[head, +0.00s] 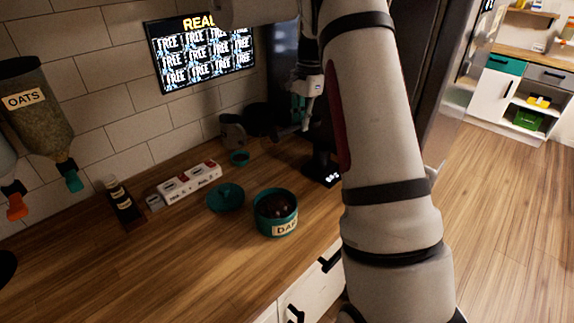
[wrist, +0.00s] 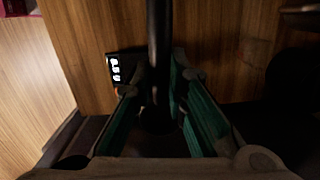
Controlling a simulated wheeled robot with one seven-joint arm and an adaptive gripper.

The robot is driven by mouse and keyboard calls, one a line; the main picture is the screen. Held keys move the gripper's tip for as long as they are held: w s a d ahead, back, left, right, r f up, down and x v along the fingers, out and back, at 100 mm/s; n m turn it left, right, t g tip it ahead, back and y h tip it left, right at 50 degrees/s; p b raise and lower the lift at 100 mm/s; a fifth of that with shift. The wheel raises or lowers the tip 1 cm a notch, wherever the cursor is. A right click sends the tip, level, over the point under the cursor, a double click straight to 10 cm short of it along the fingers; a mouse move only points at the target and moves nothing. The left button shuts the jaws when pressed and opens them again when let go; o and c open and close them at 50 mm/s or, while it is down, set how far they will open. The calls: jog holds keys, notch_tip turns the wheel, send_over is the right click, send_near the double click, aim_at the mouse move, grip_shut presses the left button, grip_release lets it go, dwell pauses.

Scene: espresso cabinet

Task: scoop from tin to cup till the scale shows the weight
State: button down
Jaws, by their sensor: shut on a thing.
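The teal tin (head: 276,226), labelled "DAR…", stands open on the counter with dark contents. The black scale (head: 323,174) is to its right and further back, with small lit digits I cannot read surely. Its lit display (wrist: 115,72) also shows in the wrist view. My gripper (head: 304,112) is above and behind the scale, partly hidden by my arm. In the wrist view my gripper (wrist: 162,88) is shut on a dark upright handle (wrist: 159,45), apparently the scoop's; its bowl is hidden. I cannot make out the cup for certain.
A teal lid (head: 226,198) lies left of the tin.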

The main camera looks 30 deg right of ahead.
jog(key=s+a+f+y+p, duration=0.1)
jog(key=s+a+f+p, duration=0.1)
jog(key=s+a, duration=0.7)
jog(key=s+a+f+y+p, duration=0.1)
jog(key=s+a+y+p, duration=0.2)
jog(key=a, duration=0.9)
jog(key=shift+g+y, duration=0.4)
jog(key=shift+y, duration=0.5)
jog(key=shift+s+d+f+b, duration=0.1)
jog(key=shift+d+f+b, duration=0.25)
jog(key=shift+f+b, duration=0.75)
jog(key=shift+s+d+f+b, duration=0.1)
jog(key=shift+d+f+b, duration=0.4)
jog(key=shift+f, duration=0.95)
jog(key=shift+s+d+f+b, duration=0.1)
jog(key=shift+d+f+b, duration=0.1)
jog(key=shift+f+b, duration=1)
